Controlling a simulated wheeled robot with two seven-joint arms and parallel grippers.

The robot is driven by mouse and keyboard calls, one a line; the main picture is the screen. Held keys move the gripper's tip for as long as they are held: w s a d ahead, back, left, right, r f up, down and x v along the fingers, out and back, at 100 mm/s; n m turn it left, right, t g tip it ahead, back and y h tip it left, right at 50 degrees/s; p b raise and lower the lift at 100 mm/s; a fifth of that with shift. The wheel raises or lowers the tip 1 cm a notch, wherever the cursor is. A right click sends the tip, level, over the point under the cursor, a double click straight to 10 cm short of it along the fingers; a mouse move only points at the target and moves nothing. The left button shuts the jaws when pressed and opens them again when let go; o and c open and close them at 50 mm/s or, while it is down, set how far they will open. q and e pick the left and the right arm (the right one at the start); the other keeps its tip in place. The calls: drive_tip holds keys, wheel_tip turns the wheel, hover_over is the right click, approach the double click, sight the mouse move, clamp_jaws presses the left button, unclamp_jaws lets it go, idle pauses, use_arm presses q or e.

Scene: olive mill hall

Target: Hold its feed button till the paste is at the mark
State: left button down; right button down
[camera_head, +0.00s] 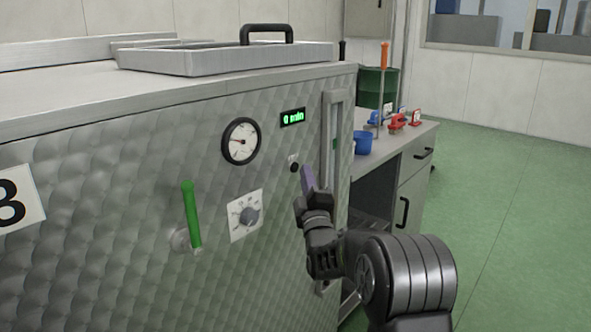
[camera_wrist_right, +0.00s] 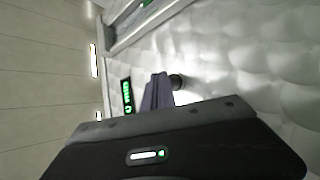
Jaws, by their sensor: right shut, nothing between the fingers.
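The machine's quilted steel front (camera_head: 130,200) fills the left of the head view. A small black round button (camera_head: 294,167) sits on it below a green-lit display (camera_head: 292,118) reading "0 min". My right gripper (camera_head: 308,177) is shut and empty, its purple-grey fingertips just right of the button. In the wrist view the fingers (camera_wrist_right: 157,92) point toward the panel, with the dark button (camera_wrist_right: 177,82) beside their tips; I cannot tell whether they touch. A tall sight window (camera_head: 335,115) with a small green mark is right of the button; no paste level can be made out. My left gripper is not in view.
A dial gauge (camera_head: 241,141), a rotary knob (camera_head: 249,215) and a green lever (camera_head: 191,214) are on the panel. A bench (camera_head: 395,145) with a blue cup (camera_head: 362,142) and red and blue tools stands behind right. Green floor (camera_head: 510,200) is clear at right.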

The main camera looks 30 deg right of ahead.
drive_tip(key=s, duration=0.1)
drive_tip(key=s+d, duration=0.1)
drive_tip(key=s, duration=0.1)
drive_tip(key=s+b, duration=0.1)
drive_tip(key=shift+s+d, duration=0.25)
drive_tip(key=shift+s, duration=0.15)
idle(3.3)
